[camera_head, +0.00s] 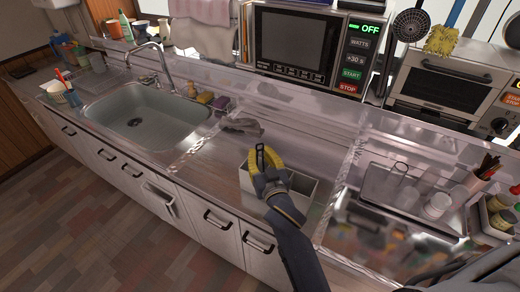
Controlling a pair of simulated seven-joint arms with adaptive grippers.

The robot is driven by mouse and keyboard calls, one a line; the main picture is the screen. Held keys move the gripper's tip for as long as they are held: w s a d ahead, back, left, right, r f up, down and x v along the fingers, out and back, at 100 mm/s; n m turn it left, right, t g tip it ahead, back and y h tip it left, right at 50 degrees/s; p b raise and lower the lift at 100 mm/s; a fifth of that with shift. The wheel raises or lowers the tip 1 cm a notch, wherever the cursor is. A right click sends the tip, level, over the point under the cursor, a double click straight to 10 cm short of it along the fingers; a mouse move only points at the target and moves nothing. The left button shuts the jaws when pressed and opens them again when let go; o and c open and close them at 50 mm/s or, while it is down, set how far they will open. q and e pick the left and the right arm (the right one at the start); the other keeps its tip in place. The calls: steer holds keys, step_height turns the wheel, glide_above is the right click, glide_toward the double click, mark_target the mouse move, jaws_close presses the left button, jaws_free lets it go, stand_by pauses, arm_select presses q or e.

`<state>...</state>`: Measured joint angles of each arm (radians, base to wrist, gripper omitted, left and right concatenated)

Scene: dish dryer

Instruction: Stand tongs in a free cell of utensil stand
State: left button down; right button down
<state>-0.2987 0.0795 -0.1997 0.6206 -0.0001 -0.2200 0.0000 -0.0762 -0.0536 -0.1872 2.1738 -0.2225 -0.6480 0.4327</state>
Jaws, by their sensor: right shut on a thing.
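The utensil stand is a pale box (304,188) on the steel counter in the middle of the view, with a compartment open on the right. My right gripper (264,163) is over its left and middle part and hides much of it. The gripper is shut on a thin dark looped thing, which I take for the tongs (261,150); its upper end stands up between the yellow finger parts. The tongs' lower end is hidden, so I cannot tell whether it is inside a cell.
A sink (145,118) lies left of the stand, and a grey crumpled thing (242,126) lies behind it. A microwave (305,50) stands at the back. A tray (410,195) with glasses is on the right. Counter just left of the stand is clear.

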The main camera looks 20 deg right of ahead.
steer(key=shift+f, duration=0.25)
steer(key=c, duration=1.3)
jaws_free()
steer(key=shift+o, duration=0.2)
steer(key=s, duration=1.2)
steer(key=shift+a, duration=0.15)
